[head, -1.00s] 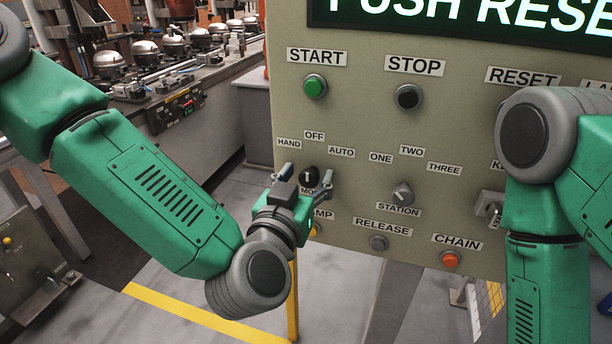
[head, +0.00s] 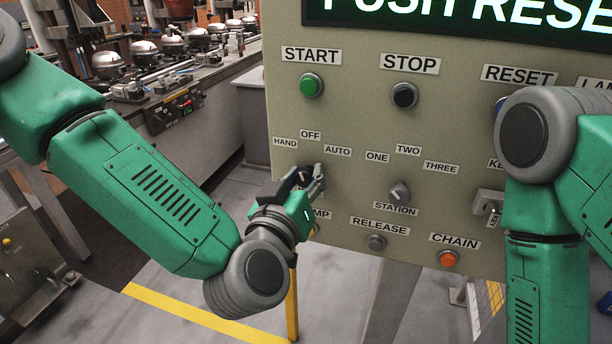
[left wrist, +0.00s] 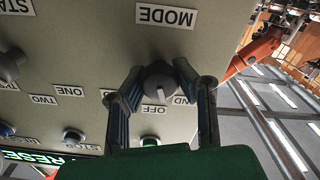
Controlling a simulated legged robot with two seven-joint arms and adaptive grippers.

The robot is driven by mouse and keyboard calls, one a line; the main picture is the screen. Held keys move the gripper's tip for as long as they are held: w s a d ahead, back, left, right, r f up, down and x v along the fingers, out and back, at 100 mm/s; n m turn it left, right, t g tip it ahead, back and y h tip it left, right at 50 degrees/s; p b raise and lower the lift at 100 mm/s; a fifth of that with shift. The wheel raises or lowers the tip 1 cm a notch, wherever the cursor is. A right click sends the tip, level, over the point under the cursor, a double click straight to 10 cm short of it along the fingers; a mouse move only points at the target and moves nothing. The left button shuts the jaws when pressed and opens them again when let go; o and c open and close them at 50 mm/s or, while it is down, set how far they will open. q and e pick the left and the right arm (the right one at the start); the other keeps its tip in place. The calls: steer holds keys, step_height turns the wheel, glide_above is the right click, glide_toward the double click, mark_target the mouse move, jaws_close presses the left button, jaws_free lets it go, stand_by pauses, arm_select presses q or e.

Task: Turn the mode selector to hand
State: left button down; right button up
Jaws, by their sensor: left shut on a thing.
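The mode selector is a dark round knob (left wrist: 159,82) with a pale pointer line, seen upside down in the left wrist view. Its line points roughly at the OFF label (left wrist: 153,138). My left gripper (left wrist: 158,84) is shut on the knob, one finger on each side. In the head view my left gripper (head: 311,177) covers most of the knob. The HAND label (head: 285,142) is up and left of the knob, OFF above, AUTO (head: 338,150) up and right. In the wrist view a finger partly hides HAND. My right gripper is out of view.
The beige panel (head: 350,120) carries the START button (head: 311,85), STOP button (head: 404,95) and station selector (head: 399,191) nearby. A release button (head: 376,242) and orange chain button (head: 447,259) sit below. My right arm stands before the panel's right side.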

arm_select(q)
steer(key=n, duration=0.4)
steer(key=shift+f+n+b, duration=0.15)
steer(key=shift+n+b, duration=0.15)
steer(key=shift+n, duration=0.1)
stand_by(0.4)
steer(key=c, duration=1.2)
jaws_free()
steer(key=shift+a, duration=0.1)
steer(key=shift+s, duration=0.1)
steer(key=v, duration=1.1)
steer(key=shift+s+a, duration=0.2)
steer(key=shift+s, duration=0.15)
